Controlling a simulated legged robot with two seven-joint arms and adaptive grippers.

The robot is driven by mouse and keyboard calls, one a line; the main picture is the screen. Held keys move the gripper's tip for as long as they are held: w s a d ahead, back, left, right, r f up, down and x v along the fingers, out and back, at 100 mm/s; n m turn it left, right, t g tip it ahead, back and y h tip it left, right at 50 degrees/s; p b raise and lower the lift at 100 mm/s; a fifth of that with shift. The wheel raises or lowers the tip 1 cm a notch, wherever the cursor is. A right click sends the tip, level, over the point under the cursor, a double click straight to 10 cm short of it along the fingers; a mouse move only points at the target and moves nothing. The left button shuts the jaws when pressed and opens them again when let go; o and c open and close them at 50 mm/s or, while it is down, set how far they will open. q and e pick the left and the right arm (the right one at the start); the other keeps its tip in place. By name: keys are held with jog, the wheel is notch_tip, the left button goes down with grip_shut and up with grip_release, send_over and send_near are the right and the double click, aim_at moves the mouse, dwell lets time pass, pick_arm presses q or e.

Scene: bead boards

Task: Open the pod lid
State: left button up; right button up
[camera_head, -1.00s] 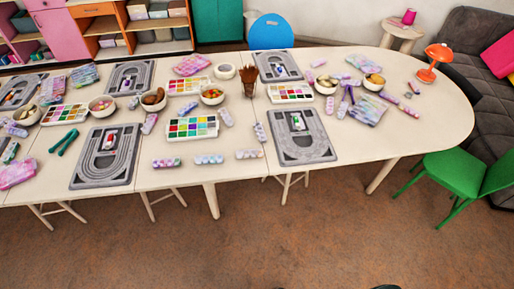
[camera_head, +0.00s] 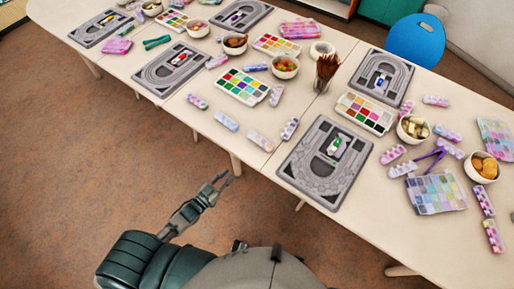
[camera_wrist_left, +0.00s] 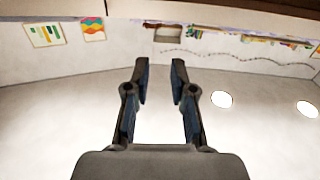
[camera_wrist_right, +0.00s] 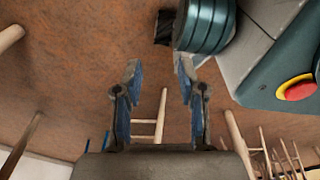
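Several small pastel pods lie on the long table, all seeming shut. One lies at the near edge (camera_head: 227,120), one to its right (camera_head: 260,141) and one beside the near bead board (camera_head: 290,128). Which pod is meant I cannot tell. My left gripper (camera_head: 222,182) is over the floor in front of the table, apart from every pod. In the left wrist view its fingers (camera_wrist_left: 159,65) are spread with nothing between them. My right gripper (camera_wrist_right: 157,68) shows only in its wrist view, open and empty, with floor and wooden legs beyond it.
The cream table (camera_head: 240,180) carries grey bead boards (camera_head: 314,182), paint palettes (camera_head: 242,86), bowls (camera_head: 285,67) and a brush cup (camera_head: 326,70). A blue chair (camera_head: 416,38) stands behind it. Bare floor (camera_head: 100,165) lies on the near left side.

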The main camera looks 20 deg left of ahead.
pick_arm(q)
send_near(257, 152)
notch_tip(257, 152, up, 3)
jog(key=b+x, duration=0.1)
jog(key=x, duration=0.7)
jog(key=shift+w+d+f, duration=0.15)
jog(key=shift+w, duration=0.1)
jog(key=shift+w+d, duration=0.15)
jog(key=shift+w, duration=0.5)
jog(key=shift+d, duration=0.1)
grip_shut()
pick_arm(e)
jog(key=shift+w+d+r, duration=0.2)
jog(key=shift+w+r, duration=0.1)
jog(key=shift+w, duration=0.3)
jog(key=shift+w+d+r, duration=0.15)
jog(key=shift+w+r, duration=0.1)
jog(key=shift+w, duration=0.35)
